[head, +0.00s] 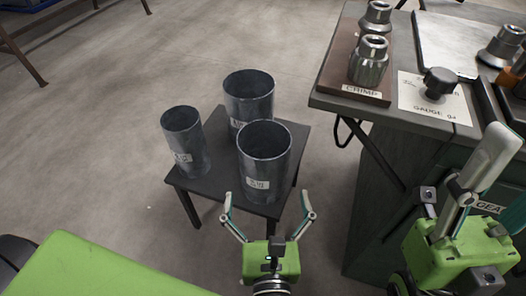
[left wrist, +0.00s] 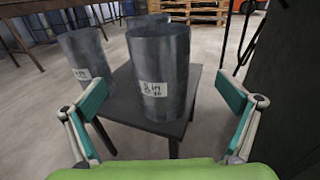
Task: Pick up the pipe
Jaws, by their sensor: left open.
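Three dark grey metal pipes stand upright on a small dark table (head: 218,191). The nearest and widest-looking pipe (head: 264,165) has a white label; it also shows in the middle of the left wrist view (left wrist: 160,70). A second pipe (head: 186,145) stands at the left and a third pipe (head: 249,98) at the back. My left gripper (head: 268,203) is open, its fingers apart just in front of the nearest pipe and not closed on it. In the left wrist view its fingers (left wrist: 163,118) spread wide on both sides of that pipe. My right gripper (head: 478,185) is at the right edge; its jaw state is unclear.
A workbench (head: 345,108) stands at the right, with a board (head: 341,60) marked CRIMP carrying metal fittings (head: 369,62), and a gauge plate (head: 433,98). Its edge is close to the small table. Open concrete floor (head: 90,120) lies to the left.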

